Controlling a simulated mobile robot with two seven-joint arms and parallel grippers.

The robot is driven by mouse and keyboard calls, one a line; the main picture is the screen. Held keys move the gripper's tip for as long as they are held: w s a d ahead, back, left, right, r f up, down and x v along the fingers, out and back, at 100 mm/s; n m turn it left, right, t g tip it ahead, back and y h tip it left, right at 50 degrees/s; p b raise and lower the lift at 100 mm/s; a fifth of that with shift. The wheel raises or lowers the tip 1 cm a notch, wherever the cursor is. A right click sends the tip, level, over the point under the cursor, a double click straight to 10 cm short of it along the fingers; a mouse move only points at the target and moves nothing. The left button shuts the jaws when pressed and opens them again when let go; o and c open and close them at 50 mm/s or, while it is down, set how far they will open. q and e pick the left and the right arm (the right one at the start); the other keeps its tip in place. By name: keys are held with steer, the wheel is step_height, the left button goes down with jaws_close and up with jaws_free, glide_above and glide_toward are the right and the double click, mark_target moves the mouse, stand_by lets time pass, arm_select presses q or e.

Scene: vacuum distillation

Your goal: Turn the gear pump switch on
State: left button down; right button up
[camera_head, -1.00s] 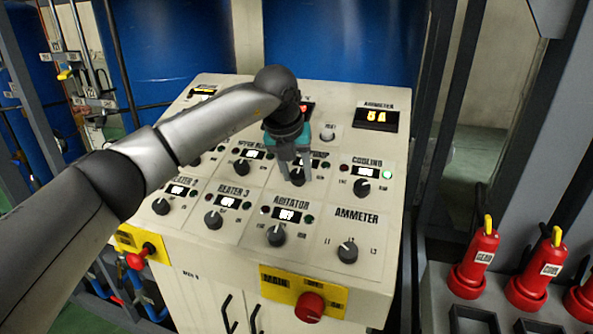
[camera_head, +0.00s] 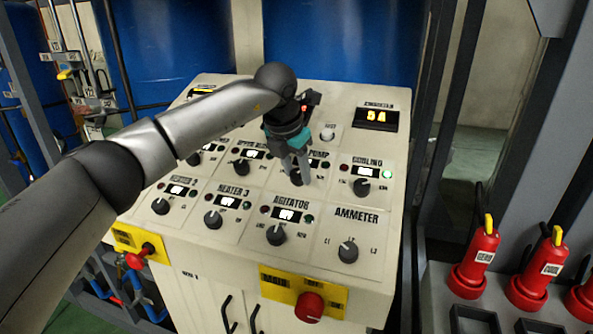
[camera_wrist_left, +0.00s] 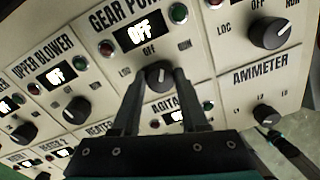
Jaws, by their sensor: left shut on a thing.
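The gear pump switch (camera_wrist_left: 159,75) is a round black knob on the sloped cream control panel, below a "GEAR PUMP" label and a small display (camera_wrist_left: 140,33) reading OFF in the left wrist view. My left gripper (camera_wrist_left: 157,80) has its two dark fingers on either side of this knob, shut on it. In the head view the left gripper (camera_head: 298,178) comes down onto the same knob, and its fingers and wrist partly cover the knob and its label. My right gripper is not in view.
Neighbouring knobs sit close by: cooling (camera_head: 362,187), agitator (camera_head: 276,234), ammeter (camera_head: 348,250) and upper blower (camera_wrist_left: 76,110). A red stop button (camera_head: 310,306) is on the panel's front. Red plugs (camera_head: 476,262) stand in a rack at right.

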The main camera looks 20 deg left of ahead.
arm_select(q)
steer(key=m, duration=0.5)
steer(key=shift+r+m, duration=0.15)
steer(key=shift+m, duration=0.25)
stand_by(0.4)
steer(key=shift+c, duration=2.2)
jaws_free()
steer(key=b+v, duration=0.1)
steer(key=v, duration=1.4)
steer(key=shift+w+b, duration=0.15)
steer(key=shift+b, duration=0.15)
